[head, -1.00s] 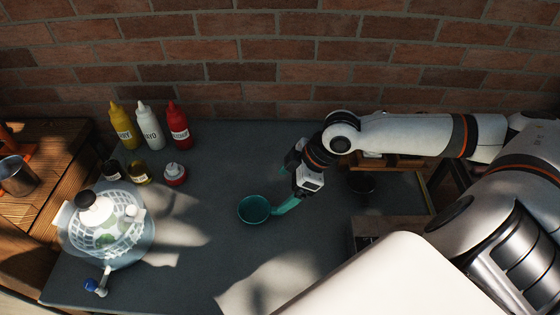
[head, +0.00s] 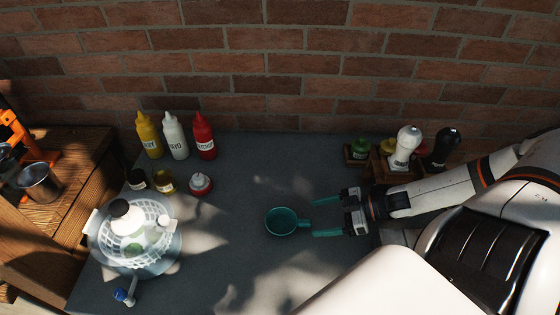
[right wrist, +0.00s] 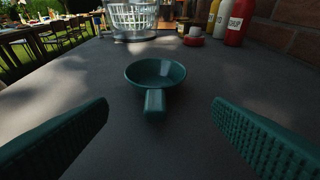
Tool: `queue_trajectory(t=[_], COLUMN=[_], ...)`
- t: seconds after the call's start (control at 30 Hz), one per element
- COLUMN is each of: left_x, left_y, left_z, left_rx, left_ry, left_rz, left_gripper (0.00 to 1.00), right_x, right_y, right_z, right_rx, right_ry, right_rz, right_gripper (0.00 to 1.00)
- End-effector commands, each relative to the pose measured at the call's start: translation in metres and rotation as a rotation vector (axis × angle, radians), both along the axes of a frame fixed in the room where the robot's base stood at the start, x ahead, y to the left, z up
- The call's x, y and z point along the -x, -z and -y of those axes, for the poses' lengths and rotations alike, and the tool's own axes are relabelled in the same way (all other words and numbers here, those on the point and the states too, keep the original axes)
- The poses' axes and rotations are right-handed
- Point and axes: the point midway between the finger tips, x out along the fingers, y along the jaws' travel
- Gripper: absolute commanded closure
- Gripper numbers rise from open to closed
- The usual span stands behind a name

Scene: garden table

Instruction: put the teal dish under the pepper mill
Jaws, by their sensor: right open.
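The teal dish (head: 283,222) is a small round bowl with a short handle, upright and empty on the grey table top. Its handle points right, toward my right gripper (head: 316,217). That gripper is open, its teal fingers low and level at the handle's end, touching nothing that I can see. In the right wrist view the dish (right wrist: 156,73) lies ahead, its handle centred between the spread fingers (right wrist: 160,115). A black mill (head: 444,148), seemingly the pepper mill, stands at the back right beside a white mill (head: 404,148). My left gripper is out of view.
A wooden rack (head: 380,168) with jars stands at the back right, behind my right arm. Several sauce bottles (head: 175,135) and small jars stand at the back left. A white colander (head: 135,230) with bottles is at the left. The table around the dish is clear.

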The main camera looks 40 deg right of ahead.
Motion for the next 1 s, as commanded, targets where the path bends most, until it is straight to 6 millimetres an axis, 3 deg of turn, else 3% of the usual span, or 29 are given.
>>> queue_trajectory(t=[0.13,0.7,1.0], left_x=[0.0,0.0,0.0], left_y=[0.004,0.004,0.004], left_z=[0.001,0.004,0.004], left_rx=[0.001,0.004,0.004], left_ry=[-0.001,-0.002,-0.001], left_rz=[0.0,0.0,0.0], left_gripper=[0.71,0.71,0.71], right_x=[0.001,-0.038,-0.04], right_y=[0.005,0.023,0.026], right_z=[-0.007,-0.053,-0.055], right_rx=[-0.017,-0.016,-0.013], right_ry=[-0.018,-0.016,-0.017], right_rz=[-0.001,0.001,-0.001], right_gripper=[0.25,0.25,0.25])
